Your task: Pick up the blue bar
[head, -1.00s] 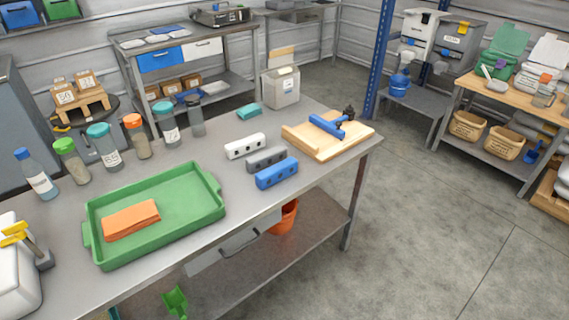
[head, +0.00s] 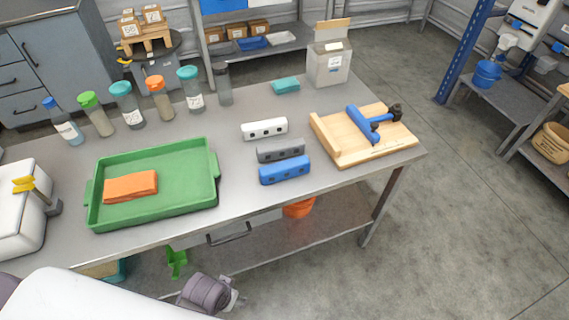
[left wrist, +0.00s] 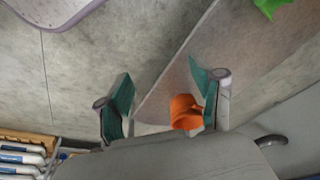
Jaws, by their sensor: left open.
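The blue bar (head: 285,170) lies on the metal workbench, with dark holes along its near face. It is beside a grey bar (head: 281,150) and a white bar (head: 264,128), in front of both. The blue bar is not in the left wrist view. My right gripper is not in view.
On the bench (head: 235,197), a green tray (head: 180,205) holds an orange block, left of the bars. A wooden board (head: 345,152) with a blue-handled tool is right of them. Bottles stand behind. An orange bucket (left wrist: 185,112) is below the bench. Bench space before the blue bar is clear.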

